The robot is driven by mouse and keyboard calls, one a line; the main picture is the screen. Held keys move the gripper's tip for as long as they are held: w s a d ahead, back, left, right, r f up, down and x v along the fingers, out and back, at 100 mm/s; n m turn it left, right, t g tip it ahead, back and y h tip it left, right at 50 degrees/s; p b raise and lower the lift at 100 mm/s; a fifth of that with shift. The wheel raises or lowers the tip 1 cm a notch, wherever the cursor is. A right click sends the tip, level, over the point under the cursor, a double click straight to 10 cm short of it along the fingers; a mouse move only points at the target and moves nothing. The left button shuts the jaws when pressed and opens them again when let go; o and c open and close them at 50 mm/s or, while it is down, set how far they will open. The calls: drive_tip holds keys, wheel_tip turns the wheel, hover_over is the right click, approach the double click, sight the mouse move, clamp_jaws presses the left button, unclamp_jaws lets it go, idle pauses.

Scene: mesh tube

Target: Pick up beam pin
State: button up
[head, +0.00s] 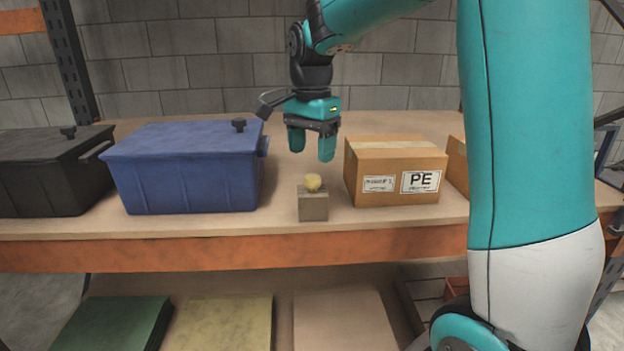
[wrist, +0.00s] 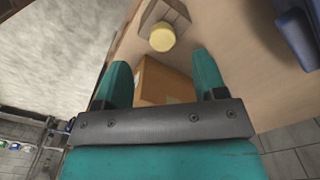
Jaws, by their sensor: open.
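The beam pin (head: 313,183) shows as a small yellow rounded knob on top of a small grey-brown block (head: 313,206) near the shelf's front edge. In the wrist view the yellow knob (wrist: 162,37) lies beyond the fingertips, near the top middle, with its block (wrist: 172,14) behind it. My gripper (head: 311,154) is open and empty, pointing down above the pin with a clear gap. Its two teal fingers (wrist: 160,75) are spread apart in the wrist view. Any part of the pin inside the block is hidden.
A cardboard box (head: 395,172) with a PE label stands just right of the block. A blue lidded bin (head: 185,175) stands to the left, with a black bin (head: 45,175) beyond it. The shelf board (head: 280,222) has an orange front beam (head: 240,254). A grey block wall is behind.

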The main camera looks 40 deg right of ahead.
sight(312, 177)
drive_tip(key=f+p, duration=0.1)
drive_tip(key=f, duration=0.1)
drive_tip(key=f+p, duration=0.1)
drive_tip(key=f, duration=0.4)
drive_tip(key=shift+w+d+f+p, duration=0.15)
drive_tip(key=shift+d+f+p, duration=0.1)
drive_tip(key=shift+p, duration=0.15)
drive_tip(key=shift+r, duration=0.1)
drive_tip(key=c, duration=1)
